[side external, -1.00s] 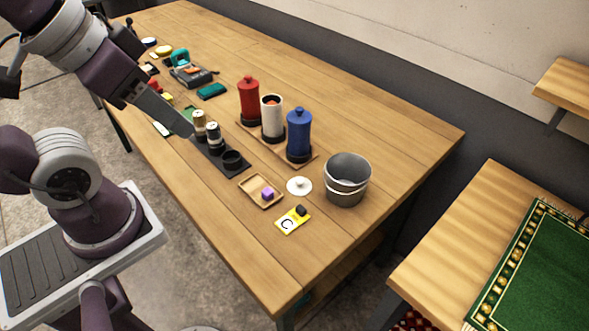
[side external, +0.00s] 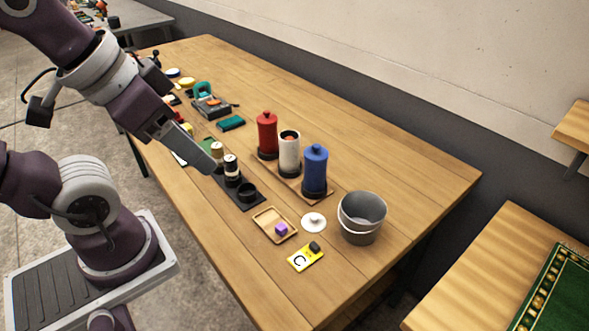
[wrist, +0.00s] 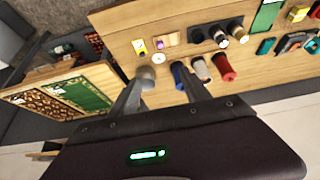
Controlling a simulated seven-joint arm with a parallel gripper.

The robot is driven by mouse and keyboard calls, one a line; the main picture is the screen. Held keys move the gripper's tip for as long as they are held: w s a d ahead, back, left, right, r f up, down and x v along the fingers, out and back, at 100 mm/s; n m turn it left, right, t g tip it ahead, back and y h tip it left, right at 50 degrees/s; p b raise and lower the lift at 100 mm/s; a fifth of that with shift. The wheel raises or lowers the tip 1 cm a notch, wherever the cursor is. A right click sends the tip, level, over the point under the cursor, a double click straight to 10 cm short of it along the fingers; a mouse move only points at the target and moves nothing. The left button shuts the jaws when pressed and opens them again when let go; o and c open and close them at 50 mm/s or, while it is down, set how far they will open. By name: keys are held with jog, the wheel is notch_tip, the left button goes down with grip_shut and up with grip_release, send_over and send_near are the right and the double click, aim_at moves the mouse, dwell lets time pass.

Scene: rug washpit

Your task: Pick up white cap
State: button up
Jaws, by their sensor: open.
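The white cap (side external: 314,222) is a round lid with a small knob. It lies flat on the wooden table between the small wooden tray and the grey bucket; it also shows in the wrist view (wrist: 158,57). The white canister (side external: 289,155) stands lidless between the red canister (side external: 267,137) and the blue canister (side external: 315,171), which have lids. My gripper (side external: 210,167) is open and empty, near the black rack and well to the left of the cap. In the wrist view its fingers (wrist: 160,78) are apart, with the cap beyond them.
The grey bucket (side external: 361,218) stands right of the cap. The wooden tray (side external: 262,217) with a purple cube and a yellow card (side external: 303,260) lie close by. Two bottles stand in the black rack (side external: 236,190). The table's front right corner is clear.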

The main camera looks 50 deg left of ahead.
jog(key=m+g, duration=0.5)
jog(key=m, duration=1.2)
send_over(314, 216)
notch_tip(314, 216, down, 19)
jog(key=shift+m+g, duration=0.3)
jog(key=shift+m, duration=0.2)
notch_tip(314, 216, down, 10)
jog(key=shift+r, duration=0.15)
jog(key=c, duration=1.1)
